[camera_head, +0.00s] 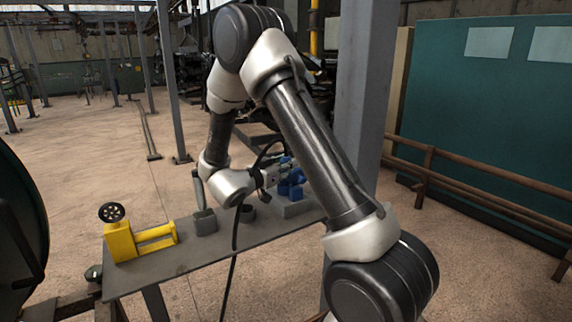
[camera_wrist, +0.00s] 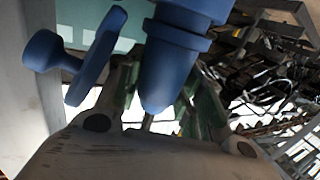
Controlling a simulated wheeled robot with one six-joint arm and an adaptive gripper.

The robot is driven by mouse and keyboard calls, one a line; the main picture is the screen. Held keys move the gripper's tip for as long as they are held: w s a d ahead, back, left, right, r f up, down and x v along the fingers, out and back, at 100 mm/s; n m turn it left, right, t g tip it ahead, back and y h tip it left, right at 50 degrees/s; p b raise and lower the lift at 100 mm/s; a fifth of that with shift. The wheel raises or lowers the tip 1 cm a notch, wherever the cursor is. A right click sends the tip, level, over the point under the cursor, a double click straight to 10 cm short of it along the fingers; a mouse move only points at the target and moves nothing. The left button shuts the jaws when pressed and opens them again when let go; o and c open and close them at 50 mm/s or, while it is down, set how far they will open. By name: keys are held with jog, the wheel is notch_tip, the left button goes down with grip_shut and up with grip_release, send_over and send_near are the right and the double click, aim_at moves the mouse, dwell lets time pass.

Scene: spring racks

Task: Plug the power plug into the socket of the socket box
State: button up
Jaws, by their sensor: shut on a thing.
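My gripper (camera_head: 268,174) is over the right part of the grey table, partly hidden behind my arm. In the wrist view its fingers (camera_wrist: 165,105) are closed around the tapered end of a blue body (camera_wrist: 174,68), which I take to be the power plug. A blue flap with a round knob (camera_wrist: 92,62) stands just left of it; I cannot tell whether it belongs to the socket. Whether plug and socket touch is hidden.
The grey table (camera_head: 190,257) holds a yellow fixture with a black handwheel (camera_head: 122,238) at left and small grey holders (camera_head: 205,222) in the middle. A grey post (camera_head: 362,100) stands behind my arm. A dark cable (camera_head: 234,255) hangs over the table's front.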

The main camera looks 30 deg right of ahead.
jog(key=shift+f, duration=0.45)
jog(key=o, duration=1.2)
jog(key=shift+f, duration=0.1)
notch_tip(320, 180, up, 10)
jog(key=shift+w+r, duration=0.1)
jog(key=shift+w, duration=0.05)
